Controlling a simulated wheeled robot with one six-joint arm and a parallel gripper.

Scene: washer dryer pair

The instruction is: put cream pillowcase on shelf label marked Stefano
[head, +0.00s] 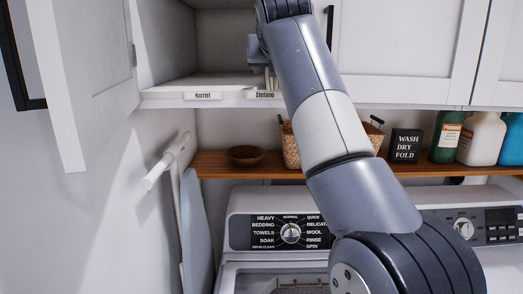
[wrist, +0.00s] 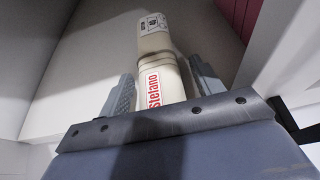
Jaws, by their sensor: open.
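The cream pillowcase (wrist: 156,48) is a narrow folded bundle in the wrist view, with a printed patch at its far end and a red "Stefano" tag on its near part. It lies on the white cupboard shelf (head: 218,89). My gripper (wrist: 164,72) is open, with one finger on each side of the bundle. In the head view my gripper (head: 258,60) is inside the open cupboard, just above the shelf label marked Stefano (head: 265,94). There my arm hides much of the shelf's right part, and only a small cream piece shows.
The label marked Harriet (head: 203,96) is left of Stefano. The cupboard door (head: 88,75) stands open at the left. Below are a wooden ledge (head: 222,168) with a bowl (head: 245,155), basket and bottles, and a washer. A magenta item (wrist: 240,14) is at the wrist view's upper right.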

